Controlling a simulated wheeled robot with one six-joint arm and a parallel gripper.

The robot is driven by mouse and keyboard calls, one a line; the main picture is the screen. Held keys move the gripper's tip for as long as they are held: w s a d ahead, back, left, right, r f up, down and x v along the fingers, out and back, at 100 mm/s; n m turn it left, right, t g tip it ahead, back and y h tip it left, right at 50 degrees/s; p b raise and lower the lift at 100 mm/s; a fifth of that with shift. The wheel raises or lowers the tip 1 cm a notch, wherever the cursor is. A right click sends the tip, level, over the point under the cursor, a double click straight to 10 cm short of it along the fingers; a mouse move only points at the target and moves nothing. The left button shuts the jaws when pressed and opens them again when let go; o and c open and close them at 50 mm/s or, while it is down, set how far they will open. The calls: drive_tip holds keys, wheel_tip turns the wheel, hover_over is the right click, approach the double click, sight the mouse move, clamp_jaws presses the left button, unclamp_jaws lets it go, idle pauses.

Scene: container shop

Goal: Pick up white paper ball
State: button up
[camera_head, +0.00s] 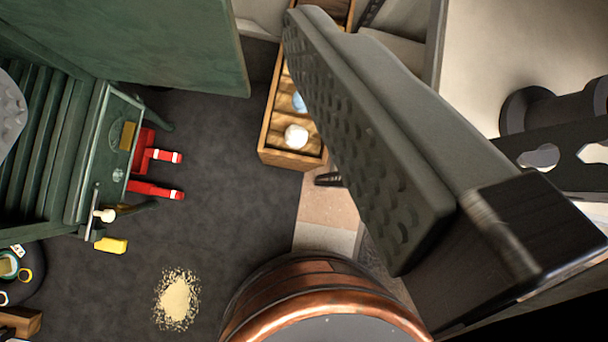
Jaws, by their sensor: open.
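A small white paper ball (296,136) lies near the front end of a narrow wooden tray (287,159), on brown crumpled lining. My gripper (155,90) is open. Its one clearly visible finger is large, dark and dimpled, crossing the right half of the view. This finger covers part of the tray, just right of the ball. A grey shape at the left edge may be the other finger; I cannot tell. The ball is in full view and nothing holds it.
A blue item (299,102) lies behind the ball. A copper-rimmed barrel (320,305) is at bottom centre. A pale crumb pile (177,299) lies on open dark floor (225,200).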

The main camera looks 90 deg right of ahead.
drive_tip(key=w+d+f+m+g, duration=0.1)
drive_tip(key=w+d+f+g, duration=0.2)
drive_tip(key=f, duration=0.6)
drive_tip(key=w+d+f+m+g, duration=0.1)
drive_tip(key=w+d+f+g, duration=0.15)
drive_tip(key=f, duration=0.55)
drive_tip(key=m+g+y, duration=0.1)
drive_tip(key=g, duration=0.4)
hover_over(297, 134)
wheel_tip(297, 134, down, 20)
wheel_tip(297, 134, down, 18)
drive_tip(key=shift+r, duration=0.1)
drive_tip(key=c, duration=1)
